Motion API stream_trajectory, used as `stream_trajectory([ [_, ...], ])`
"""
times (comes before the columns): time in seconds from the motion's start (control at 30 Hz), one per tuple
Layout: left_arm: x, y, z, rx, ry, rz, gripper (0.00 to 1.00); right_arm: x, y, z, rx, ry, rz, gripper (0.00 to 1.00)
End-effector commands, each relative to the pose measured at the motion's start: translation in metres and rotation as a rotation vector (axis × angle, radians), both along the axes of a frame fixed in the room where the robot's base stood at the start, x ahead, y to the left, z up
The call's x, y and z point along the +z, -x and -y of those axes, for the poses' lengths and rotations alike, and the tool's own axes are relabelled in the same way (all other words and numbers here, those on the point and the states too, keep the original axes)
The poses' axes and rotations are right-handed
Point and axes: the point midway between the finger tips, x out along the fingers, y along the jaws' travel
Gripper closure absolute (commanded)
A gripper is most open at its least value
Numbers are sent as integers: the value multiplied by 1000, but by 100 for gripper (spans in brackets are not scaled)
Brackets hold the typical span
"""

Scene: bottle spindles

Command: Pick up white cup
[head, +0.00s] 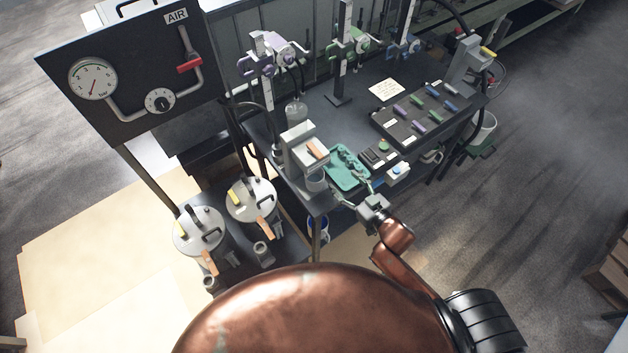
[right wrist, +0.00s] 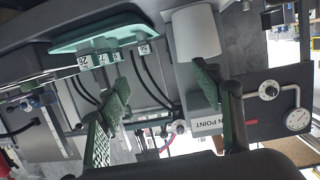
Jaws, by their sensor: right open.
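The white cup (head: 317,182) stands at the front left corner of the dark bench, under the grey and white dispenser. In the right wrist view the cup (right wrist: 195,33) is large, near the top centre. My right gripper (head: 352,194) is open beside the cup, to its right at the bench's front edge. In the right wrist view the gripper (right wrist: 162,80) shows two green-padded fingers spread apart, with nothing between the pads. The right-hand fingertip overlaps the cup's lower edge in the picture; contact cannot be told. My left gripper is out of view.
A green tray (head: 347,167) lies right beside the cup, close to my fingers. The dispenser (head: 302,147) stands over the cup. A small control box (head: 397,172) sits right of the tray. Two lidded metal pots (head: 250,201) stand lower left. A black rack (head: 421,114) is farther back.

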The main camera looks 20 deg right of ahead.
Motion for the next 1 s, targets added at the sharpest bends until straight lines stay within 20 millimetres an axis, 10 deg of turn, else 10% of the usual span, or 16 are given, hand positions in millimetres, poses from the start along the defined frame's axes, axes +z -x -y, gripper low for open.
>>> stream_trajectory([
  [0.37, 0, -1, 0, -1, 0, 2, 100, 23, -7, -47, 237, -89, 155, 40],
  [0.83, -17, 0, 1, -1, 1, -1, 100, -55, -7, -49, 248, -97, 161, 40],
  [1.0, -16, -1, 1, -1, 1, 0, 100, -54, -16, -55, 249, -95, 164, 40],
])
